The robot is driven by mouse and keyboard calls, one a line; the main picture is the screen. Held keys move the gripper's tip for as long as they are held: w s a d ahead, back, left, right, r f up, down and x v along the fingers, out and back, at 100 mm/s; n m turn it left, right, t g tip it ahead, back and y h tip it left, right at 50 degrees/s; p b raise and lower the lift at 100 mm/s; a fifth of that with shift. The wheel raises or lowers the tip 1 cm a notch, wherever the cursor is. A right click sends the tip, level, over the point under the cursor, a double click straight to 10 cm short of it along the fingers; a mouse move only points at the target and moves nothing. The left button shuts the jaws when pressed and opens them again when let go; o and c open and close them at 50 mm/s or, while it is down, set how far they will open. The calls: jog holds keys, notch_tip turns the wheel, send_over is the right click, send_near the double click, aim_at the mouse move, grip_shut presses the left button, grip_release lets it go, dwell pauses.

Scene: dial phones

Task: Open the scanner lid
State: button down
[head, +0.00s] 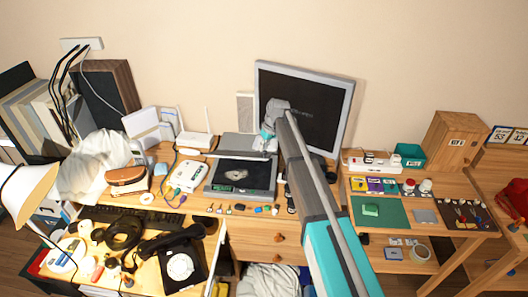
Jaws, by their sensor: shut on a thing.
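The scanner (213,186) is a grey flatbed on the desk, left of my arm. Its dark glass is uncovered, with a pale round shape showing on it. The grey scanner lid (238,142) stands raised behind the glass, its lower edge along the back of the bed. My gripper (266,143) is at the right end of the lid, in front of the monitor, shut on the lid's edge as far as I can see. My arm reaches over from the lower right, and the fingertips are small and partly hidden by it.
A monitor (320,108) stands behind my gripper. A white device (187,176) and a router (197,141) are left of the scanner. Small items line its front edge. A black dial phone (180,264) is at lower left. A green mat (380,211) lies on the right table.

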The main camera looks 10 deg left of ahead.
jog(key=w+r+p, duration=0.3)
jog(key=w+r, duration=0.1)
jog(key=w, duration=0.3)
jog(key=shift+d, duration=0.35)
jog(key=c, duration=1.2)
grip_release()
jog(key=shift+w+d+f, duration=0.1)
jog(key=shift+w+f, duration=0.2)
jog(key=shift+f, duration=0.45)
jog(key=shift+c, duration=0.2)
jog(key=shift+o, duration=1.2)
jog(key=shift+w+f, duration=0.2)
jog(key=shift+f, duration=0.05)
jog(key=o, duration=0.4)
jog(key=shift+s+a+r, duration=0.2)
jog(key=shift+s+r, duration=0.3)
jog(key=shift+s, duration=0.2)
jog(key=shift+o, duration=1)
jog(key=shift+w+f, duration=0.2)
jog(key=s+d+m+h, duration=0.1)
jog(key=s+d+m, duration=0.3)
jog(key=s+d, duration=1.1)
jog(key=s+d+m+h, duration=0.2)
jog(key=s+d+m, duration=0.3)
jog(key=s+d, duration=0.9)
jog(key=s, duration=0.8)
jog(key=shift+d+f, duration=0.25)
jog(key=shift+d, duration=0.1)
